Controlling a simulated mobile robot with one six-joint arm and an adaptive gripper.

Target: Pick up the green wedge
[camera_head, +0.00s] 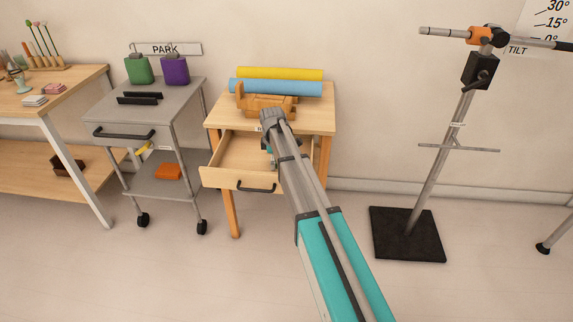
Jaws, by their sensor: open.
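I cannot make out a clear green wedge. A green block-like object (138,70) with a small handle on top stands on the grey cart, beside a similar purple one (175,69). My arm reaches from the bottom of the view to the small wooden table (312,119). My gripper (273,160) points down at the open drawer (222,172), mostly hidden behind my own arm. It is open, and I see nothing held in it. A small teal patch shows near the gripper; I cannot tell whether it is part of my arm. Part of the drawer is hidden behind my arm.
Yellow (280,73) and blue (276,88) rolls and an orange-brown wooden piece (262,103) lie on the small table. The grey cart (110,108) has a lower shelf with an orange item (168,172). A stand (438,170) is at right. Floor between is clear.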

